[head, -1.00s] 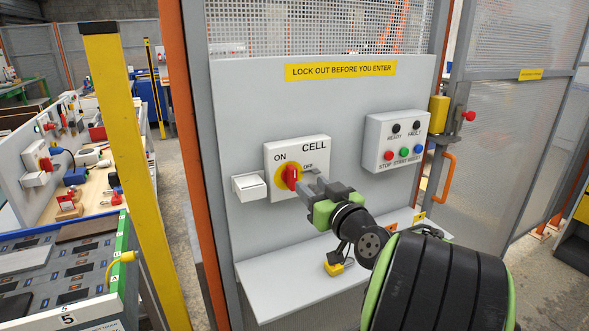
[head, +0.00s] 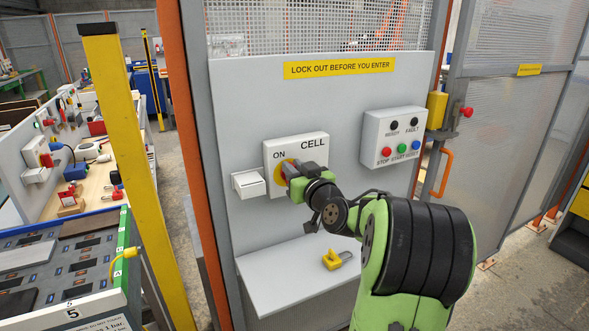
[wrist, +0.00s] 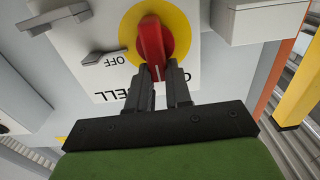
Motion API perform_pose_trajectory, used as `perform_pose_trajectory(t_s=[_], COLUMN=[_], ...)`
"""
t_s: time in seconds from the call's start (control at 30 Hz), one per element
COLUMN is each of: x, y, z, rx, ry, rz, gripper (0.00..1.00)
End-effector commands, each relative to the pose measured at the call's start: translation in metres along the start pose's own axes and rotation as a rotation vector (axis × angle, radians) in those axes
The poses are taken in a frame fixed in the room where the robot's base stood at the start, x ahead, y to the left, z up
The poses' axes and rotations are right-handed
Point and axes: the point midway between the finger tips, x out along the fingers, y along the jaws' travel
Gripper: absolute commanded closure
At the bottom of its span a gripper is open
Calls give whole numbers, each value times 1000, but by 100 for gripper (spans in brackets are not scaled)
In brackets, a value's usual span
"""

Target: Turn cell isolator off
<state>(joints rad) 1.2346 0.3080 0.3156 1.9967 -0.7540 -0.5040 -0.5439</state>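The cell isolator is a white box (head: 312,150) marked CELL, ON and OFF, on the grey panel. Its red knob (wrist: 151,40) sits on a yellow disc (wrist: 181,32). In the wrist view, upside down, the handle's white mark points towards the CELL lettering, not towards OFF. My gripper (wrist: 160,72) is at the isolator, its two dark fingers close on either side of the handle's end, with a narrow gap filled by red. It looks shut on the knob. In the head view my gripper (head: 288,172) hides most of the knob and the OFF label.
A grey metal tab (wrist: 104,56) sticks out beside OFF. A small white box (head: 248,184) is left of the isolator. A button box (head: 394,138) is to the right. A yellow padlock (head: 332,260) lies on the shelf (head: 290,280) below. A yellow post (head: 135,170) stands left.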

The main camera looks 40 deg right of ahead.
Motion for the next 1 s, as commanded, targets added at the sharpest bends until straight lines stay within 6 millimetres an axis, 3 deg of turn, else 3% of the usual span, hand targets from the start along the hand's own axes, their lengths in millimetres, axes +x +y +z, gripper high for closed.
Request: perform_pose_trajectory(t_s=[0.47, 1.0], x=[0, 0], y=[2, 13], z=[0, 2], rx=[62, 509], ry=[2, 3], rz=[0, -2], gripper=[100, 100])
